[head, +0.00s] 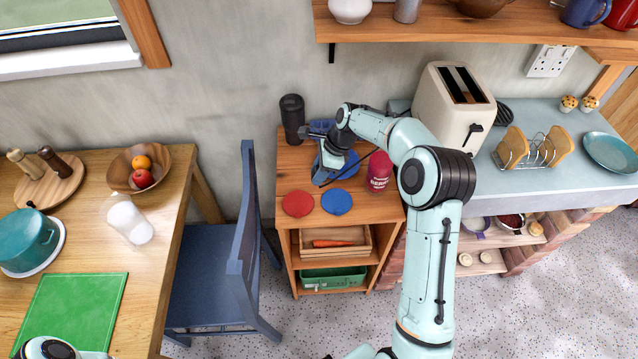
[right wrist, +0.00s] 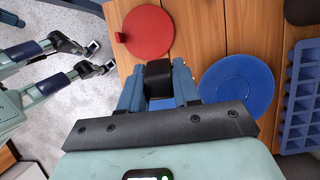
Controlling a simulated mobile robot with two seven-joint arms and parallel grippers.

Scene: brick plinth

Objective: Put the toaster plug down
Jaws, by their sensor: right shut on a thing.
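The toaster plug (right wrist: 158,78) is a black block between the blue fingers of my right gripper (right wrist: 158,90) in the right wrist view. In the head view my right gripper (head: 325,175) is shut on it, low over the wooden cabinet top (head: 290,177). I cannot tell whether the plug touches the wood. A thin black cord runs from the gripper toward the cream toaster (head: 453,105) on the grey counter. Part of my left arm shows at the bottom left of the head view; its gripper is not shown clearly.
A red disc (head: 297,203) and blue disc (head: 336,202) lie at the cabinet's front. Another blue disc (head: 348,165) lies behind. A red can (head: 380,171), black jar (head: 292,118) and blue ice tray (right wrist: 304,95) stand around the gripper. The cabinet top's left side has bare wood.

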